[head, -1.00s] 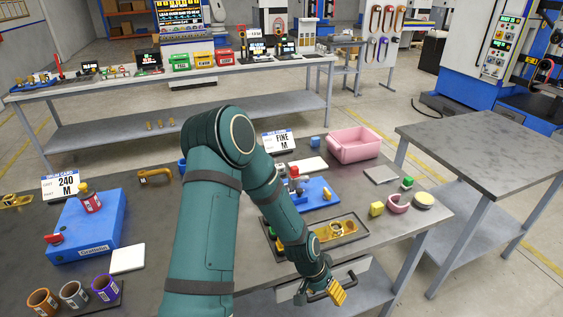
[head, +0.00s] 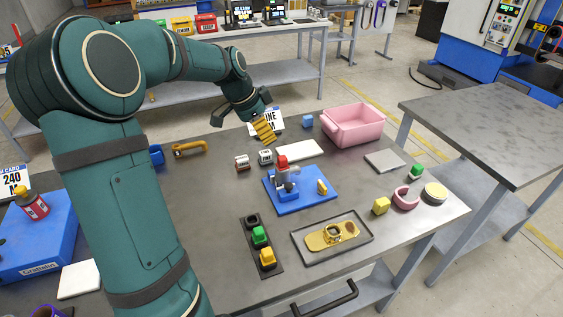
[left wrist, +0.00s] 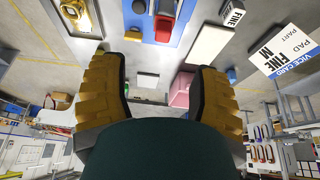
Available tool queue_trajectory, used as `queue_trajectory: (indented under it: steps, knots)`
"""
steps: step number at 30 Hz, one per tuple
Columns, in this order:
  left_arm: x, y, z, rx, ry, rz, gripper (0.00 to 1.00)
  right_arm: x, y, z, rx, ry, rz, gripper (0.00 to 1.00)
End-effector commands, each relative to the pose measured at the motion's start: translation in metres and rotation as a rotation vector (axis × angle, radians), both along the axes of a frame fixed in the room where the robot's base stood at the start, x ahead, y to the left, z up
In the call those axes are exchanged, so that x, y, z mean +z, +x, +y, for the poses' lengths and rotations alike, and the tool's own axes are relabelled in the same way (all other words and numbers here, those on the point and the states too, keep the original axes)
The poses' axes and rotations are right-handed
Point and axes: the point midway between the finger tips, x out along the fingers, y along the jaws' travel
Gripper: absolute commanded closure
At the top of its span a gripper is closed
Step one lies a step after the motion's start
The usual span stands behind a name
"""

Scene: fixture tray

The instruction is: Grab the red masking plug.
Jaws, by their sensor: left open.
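A red piece (head: 282,161) sits at the top of a grey upright part on the blue fixture plate (head: 305,202); I cannot tell whether it is the masking plug. It also shows small in the left wrist view (left wrist: 163,29). A dark strip (head: 277,271) holds a green plug (head: 260,236) and a yellow plug (head: 267,257), with a dark round spot at its far end. My left gripper (head: 248,123) is open and empty, above the table's far side, behind and left of the fixture. My right gripper is not in view.
A pink bin (head: 353,126) stands at the back right. A tray with a brass part (head: 318,240) lies in front of the fixture. A white sign (head: 277,118) stands behind my gripper.

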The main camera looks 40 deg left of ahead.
Motion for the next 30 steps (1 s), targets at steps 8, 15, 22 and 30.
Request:
queue_trajectory:
  steps: [8,15,22,30]
  knots:
    - [-0.033,0.011,-0.005,-0.011,0.004,0.0,0.38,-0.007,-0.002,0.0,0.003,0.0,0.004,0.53]
    - [-0.068,0.025,-0.012,-0.01,0.005,-0.001,0.38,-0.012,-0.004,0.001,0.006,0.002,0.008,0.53]
    - [-0.08,0.031,-0.014,-0.008,0.005,-0.002,0.38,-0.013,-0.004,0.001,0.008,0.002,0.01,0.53]
    - [-0.113,0.05,-0.019,-0.008,0.005,0.0,0.38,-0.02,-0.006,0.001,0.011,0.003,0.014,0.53]
